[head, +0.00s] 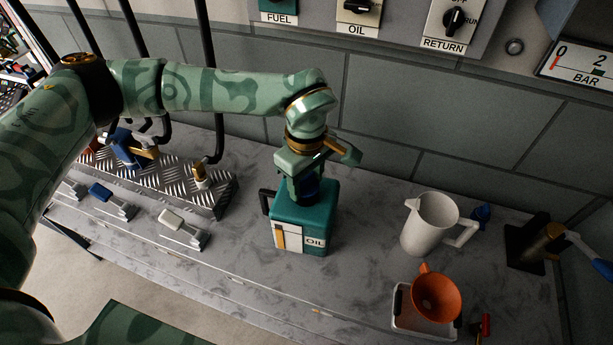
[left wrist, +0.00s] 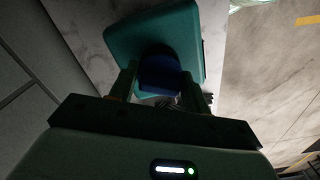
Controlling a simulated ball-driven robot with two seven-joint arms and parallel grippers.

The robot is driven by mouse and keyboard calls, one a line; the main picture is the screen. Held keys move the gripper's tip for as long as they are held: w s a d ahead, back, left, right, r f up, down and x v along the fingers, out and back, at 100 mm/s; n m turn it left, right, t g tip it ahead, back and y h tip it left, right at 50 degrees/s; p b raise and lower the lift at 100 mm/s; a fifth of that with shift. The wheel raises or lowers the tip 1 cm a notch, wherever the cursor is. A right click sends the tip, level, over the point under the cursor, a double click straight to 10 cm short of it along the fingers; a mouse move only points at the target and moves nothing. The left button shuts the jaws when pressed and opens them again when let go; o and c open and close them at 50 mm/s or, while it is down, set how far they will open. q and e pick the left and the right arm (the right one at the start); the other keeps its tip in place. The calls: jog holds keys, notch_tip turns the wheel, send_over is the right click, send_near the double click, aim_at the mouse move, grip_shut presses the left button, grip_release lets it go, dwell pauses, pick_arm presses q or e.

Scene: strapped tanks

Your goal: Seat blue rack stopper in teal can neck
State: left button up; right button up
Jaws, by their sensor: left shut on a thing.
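The teal can (head: 318,222), labelled OIL, stands upright on the grey bench, with a dark handle on its left side. My left gripper (head: 306,192) is directly above the can and points down at its top. It is shut on the blue stopper (left wrist: 160,72), which sits between the fingers in the left wrist view, against the top of the teal can (left wrist: 122,38). The gripper and stopper hide the can's neck, so I cannot tell whether the stopper is in it or just over it. My right gripper is not in view.
A white pitcher (head: 428,225) stands right of the can. An orange funnel (head: 437,297) rests on a white container in front of it. A metal tread-plate step (head: 205,187) and small blocks, one blue-topped (head: 100,191), lie left. A tiled wall (head: 400,110) stands behind.

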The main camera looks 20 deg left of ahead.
aim_at(307, 178)
pick_arm(q)
jog(key=shift+f, duration=0.2)
jog(key=o, duration=1)
jog(key=shift+o, duration=0.2)
notch_tip(307, 178, up, 16)
jog(key=p, duration=0.2)
jog(key=shift+r, duration=0.15)
